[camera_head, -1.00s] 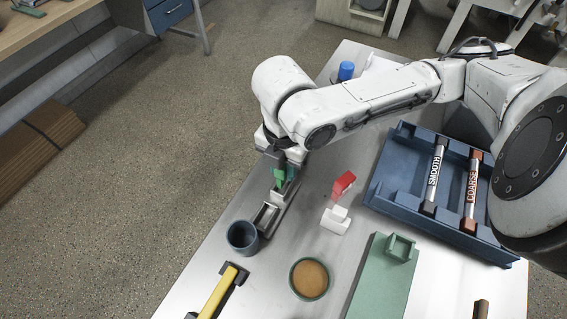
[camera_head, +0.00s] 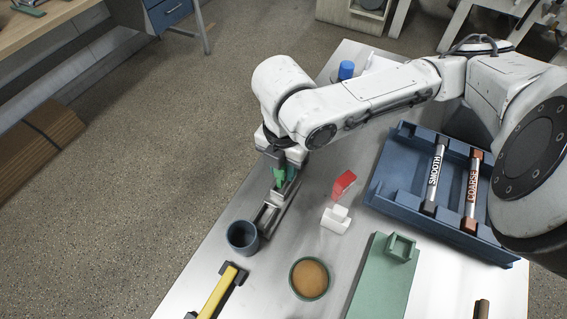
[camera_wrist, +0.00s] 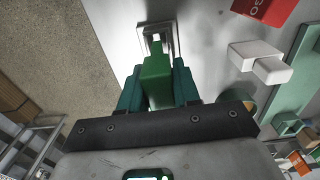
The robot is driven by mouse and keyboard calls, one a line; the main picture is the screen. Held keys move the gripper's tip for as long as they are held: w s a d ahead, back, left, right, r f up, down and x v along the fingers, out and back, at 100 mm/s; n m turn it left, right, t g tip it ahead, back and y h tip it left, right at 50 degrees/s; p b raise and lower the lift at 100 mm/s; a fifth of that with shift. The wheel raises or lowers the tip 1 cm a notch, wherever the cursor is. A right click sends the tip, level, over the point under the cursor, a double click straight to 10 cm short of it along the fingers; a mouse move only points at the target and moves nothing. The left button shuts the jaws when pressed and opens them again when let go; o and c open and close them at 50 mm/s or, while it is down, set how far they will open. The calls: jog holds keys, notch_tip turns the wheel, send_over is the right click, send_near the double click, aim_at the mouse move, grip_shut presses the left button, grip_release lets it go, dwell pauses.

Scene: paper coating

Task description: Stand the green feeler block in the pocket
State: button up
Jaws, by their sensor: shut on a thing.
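My gripper (camera_head: 281,181) is shut on the green feeler block (camera_head: 279,177), over the grey metal holder (camera_head: 268,216) near the table's left edge. In the wrist view the green block (camera_wrist: 157,78) sits between the two teal fingers of my gripper (camera_wrist: 158,90). Its far end overlaps the light, rimmed pocket (camera_wrist: 168,31) of the holder. I cannot tell whether the block's lower end is inside the pocket or just above it, as the block itself hides the opening.
A blue cup (camera_head: 242,237) stands close in front of the holder. A red block (camera_head: 344,184) and a white block (camera_head: 336,218) are to the right. Further right is a blue tray (camera_head: 386,190) with two rollers. A green board (camera_head: 376,290) and a round brown-topped dish (camera_head: 310,278) lie in front.

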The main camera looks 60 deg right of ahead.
jog(key=shift+f+b, duration=1.5)
jog(key=shift+f, duration=0.3)
jog(key=o, duration=1.1)
jog(key=shift+r, duration=0.1)
notch_tip(320, 180, up, 11)
jog(key=p, duration=0.9)
jog(key=shift+p, duration=0.4)
jog(key=shift+f, duration=0.2)
jog(key=shift+s, duration=0.1)
